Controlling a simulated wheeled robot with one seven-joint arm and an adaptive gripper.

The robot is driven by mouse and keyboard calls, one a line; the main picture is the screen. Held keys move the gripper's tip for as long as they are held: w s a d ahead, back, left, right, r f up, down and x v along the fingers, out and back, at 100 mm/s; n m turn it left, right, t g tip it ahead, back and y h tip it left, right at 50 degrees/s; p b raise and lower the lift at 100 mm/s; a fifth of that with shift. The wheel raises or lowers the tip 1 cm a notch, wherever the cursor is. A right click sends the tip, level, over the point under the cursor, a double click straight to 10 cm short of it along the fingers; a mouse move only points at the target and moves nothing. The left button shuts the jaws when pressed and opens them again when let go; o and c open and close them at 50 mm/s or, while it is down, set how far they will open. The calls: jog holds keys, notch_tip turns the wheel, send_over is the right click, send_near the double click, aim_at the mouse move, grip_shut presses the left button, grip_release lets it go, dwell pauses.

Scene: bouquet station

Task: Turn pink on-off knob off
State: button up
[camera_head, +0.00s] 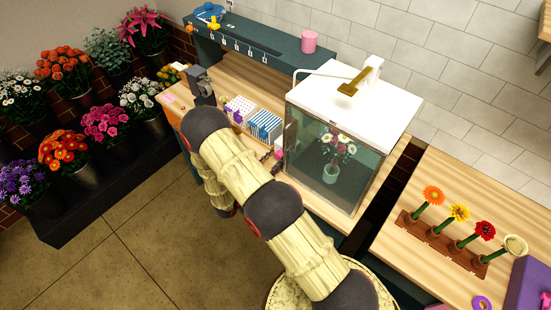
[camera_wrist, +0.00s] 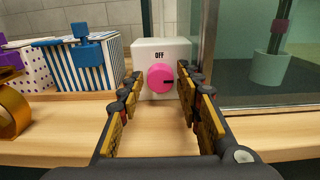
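The pink knob (camera_wrist: 159,78) is on the front of a white box (camera_wrist: 176,49), under a printed word OFF. A dark mark on the knob points right, away from the OFF label. My gripper (camera_wrist: 163,92) is open, with one finger on each side of the knob in the wrist view. The fingertips seem to be just in front of the box, with gaps between them and the knob. I cannot tell if either touches it.
A glass case (camera_head: 342,145) with a flower vase (camera_head: 331,172) stands close on the right. Bare wooden bench top lies below my fingers.

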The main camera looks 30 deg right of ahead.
jog(key=shift+d, duration=0.3)
jog(key=shift+w, duration=0.1)
jog(key=shift+c, duration=0.5)
jog(key=c, duration=0.7)
jog(key=shift+c, duration=0.3)
